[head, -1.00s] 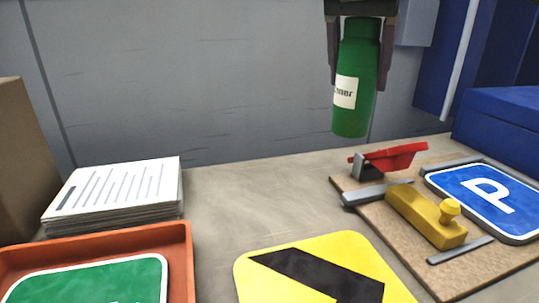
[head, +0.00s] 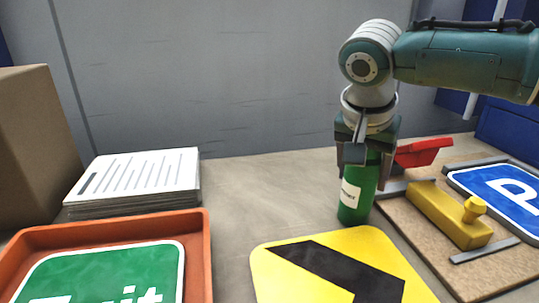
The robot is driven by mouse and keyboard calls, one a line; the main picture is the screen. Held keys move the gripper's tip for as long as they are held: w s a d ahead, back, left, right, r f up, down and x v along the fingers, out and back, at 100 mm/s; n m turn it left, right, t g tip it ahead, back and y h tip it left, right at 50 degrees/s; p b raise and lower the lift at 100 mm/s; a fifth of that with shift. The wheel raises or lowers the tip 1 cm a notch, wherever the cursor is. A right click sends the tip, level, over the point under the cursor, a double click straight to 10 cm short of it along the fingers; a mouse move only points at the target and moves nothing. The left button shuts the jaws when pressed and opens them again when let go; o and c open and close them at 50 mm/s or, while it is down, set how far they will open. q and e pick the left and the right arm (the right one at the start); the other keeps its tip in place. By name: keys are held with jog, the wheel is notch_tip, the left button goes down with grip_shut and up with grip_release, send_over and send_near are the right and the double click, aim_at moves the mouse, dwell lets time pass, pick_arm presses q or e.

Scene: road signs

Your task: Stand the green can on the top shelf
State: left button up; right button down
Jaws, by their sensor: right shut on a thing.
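The green can (head: 352,212) with a white label is upright, just behind the yellow sign and left of the wooden board. My right gripper (head: 367,158) is shut on its upper part from above, hiding the can's top. The can's base is at or close above the table; I cannot tell whether it touches. No top shelf shows in the view. My left gripper is not in view.
A yellow sign with a black stripe (head: 285,275) lies in front. The wooden board (head: 420,260) carries a yellow block tool (head: 445,215), a red-handled clamp (head: 420,152) and a blue P sign (head: 500,190). An orange tray (head: 209,260), paper stack (head: 140,180) and cardboard box (head: 35,145) stand left.

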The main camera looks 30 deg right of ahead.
jog(key=c, duration=0.5)
grip_release()
jog(key=shift+f, duration=0.1)
jog(key=o, duration=0.5)
jog(key=shift+c, duration=0.2)
